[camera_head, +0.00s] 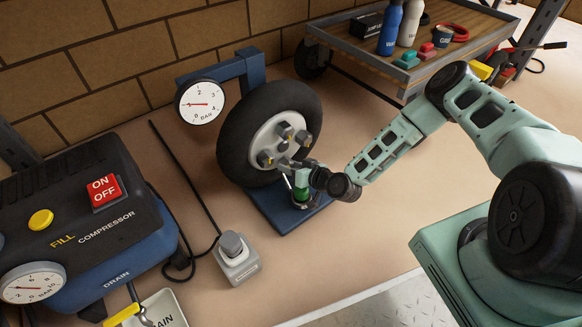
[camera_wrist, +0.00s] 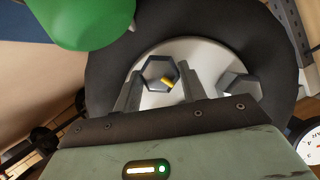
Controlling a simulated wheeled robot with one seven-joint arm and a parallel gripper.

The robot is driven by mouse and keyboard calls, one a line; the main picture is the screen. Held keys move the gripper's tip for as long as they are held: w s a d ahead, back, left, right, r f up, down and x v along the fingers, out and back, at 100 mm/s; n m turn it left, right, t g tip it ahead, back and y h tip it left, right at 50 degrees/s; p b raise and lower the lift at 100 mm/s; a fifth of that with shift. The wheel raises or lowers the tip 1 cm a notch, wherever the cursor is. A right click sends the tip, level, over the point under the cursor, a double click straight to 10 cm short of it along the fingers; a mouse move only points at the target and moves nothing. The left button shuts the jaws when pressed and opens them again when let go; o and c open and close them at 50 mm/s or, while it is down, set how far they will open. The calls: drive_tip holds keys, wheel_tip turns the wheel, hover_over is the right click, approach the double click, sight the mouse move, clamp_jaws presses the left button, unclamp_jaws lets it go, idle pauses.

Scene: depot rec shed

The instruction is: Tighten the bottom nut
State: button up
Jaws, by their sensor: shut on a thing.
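The wheel (camera_head: 229,145) is a black tyre with a pale hub, upright on a blue stand. Several grey hex nuts with yellow marks show on its hub. The bottom nut (camera_wrist: 156,70) is a dark grey hexagon with a yellow mark, between my fingers in the wrist view. My gripper (camera_wrist: 160,83) is shut on it, one finger on each side. In the head view my gripper (camera_head: 287,164) reaches the low part of the hub from the right and hides most of this nut. Another nut (camera_wrist: 240,84) sits to the right in the wrist view.
A green object (camera_head: 301,191) stands on the blue base, close below my gripper. A round gauge (camera_head: 200,103) hangs left of the wheel. A compressor (camera_head: 90,225) and a grey switch box (camera_head: 237,259) stand to the left. A loaded cart (camera_head: 420,72) stands behind.

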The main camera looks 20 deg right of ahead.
drive_tip(key=shift+d+f+m+y+b, duration=0.15)
drive_tip(key=shift+m+y+b, duration=0.95)
drive_tip(key=shift+m, duration=0.6)
drive_tip(key=o, duration=1)
drive_tip(key=shift+p+v, duration=3.6)
drive_tip(key=shift+v, duration=5.05)
